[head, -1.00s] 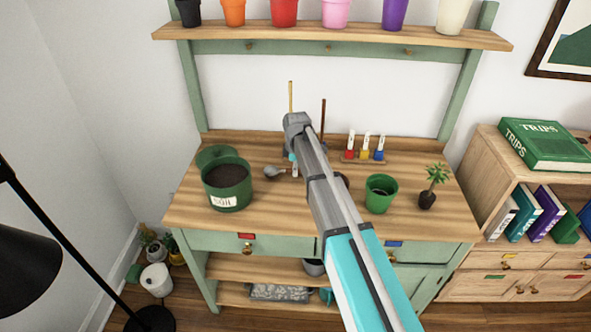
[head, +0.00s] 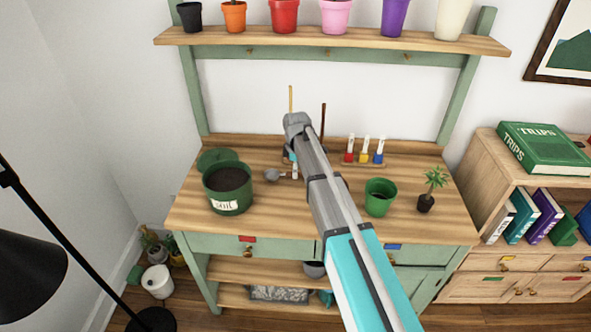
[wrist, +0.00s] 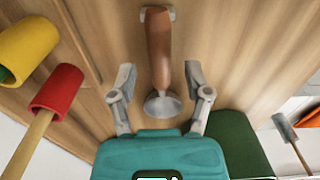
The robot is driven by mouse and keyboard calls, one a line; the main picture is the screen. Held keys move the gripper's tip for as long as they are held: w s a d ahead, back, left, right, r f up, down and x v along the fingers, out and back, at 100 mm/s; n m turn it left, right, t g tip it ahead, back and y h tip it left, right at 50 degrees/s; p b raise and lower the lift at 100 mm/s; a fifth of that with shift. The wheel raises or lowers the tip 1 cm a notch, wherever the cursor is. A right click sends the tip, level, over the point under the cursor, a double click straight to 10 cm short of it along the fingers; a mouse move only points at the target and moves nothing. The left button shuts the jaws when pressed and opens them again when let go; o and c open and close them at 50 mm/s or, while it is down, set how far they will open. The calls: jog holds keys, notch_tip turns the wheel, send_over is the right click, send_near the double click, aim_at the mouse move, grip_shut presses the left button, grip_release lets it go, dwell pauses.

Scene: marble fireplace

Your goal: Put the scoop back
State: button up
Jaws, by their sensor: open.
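In the wrist view a brown handle with a grey metal end, which looks like the scoop (wrist: 159,50), lies between my fingers. My gripper (wrist: 160,72) is open, one finger on each side of it, with gaps at both sides. In the head view the scoop's grey bowl (head: 272,174) shows on the bench, right of the soil pot. My gripper (head: 294,171) is beside it, mostly hidden by my arm, which also hides part of the scoop.
The green soil pot (head: 239,201) stands on the left of the wooden bench (head: 290,220). A green pot (head: 380,204), a small plant (head: 425,203) and red, yellow and blue items (head: 364,156) are on the right. A shelf (head: 330,40) holds several pots above.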

notch_tip(320, 180, up, 11)
jog(key=p, duration=1)
jog(key=shift+f, duration=0.15)
dwell(0.5)
jog(key=s+d+m, duration=0.8)
jog(key=s+d, duration=0.2)
jog(key=s, duration=0.3)
jog(key=s+d+m, duration=0.9)
jog(key=s+d, duration=0.1)
jog(key=s, duration=0.3)
jog(key=shift+m, duration=0.3)
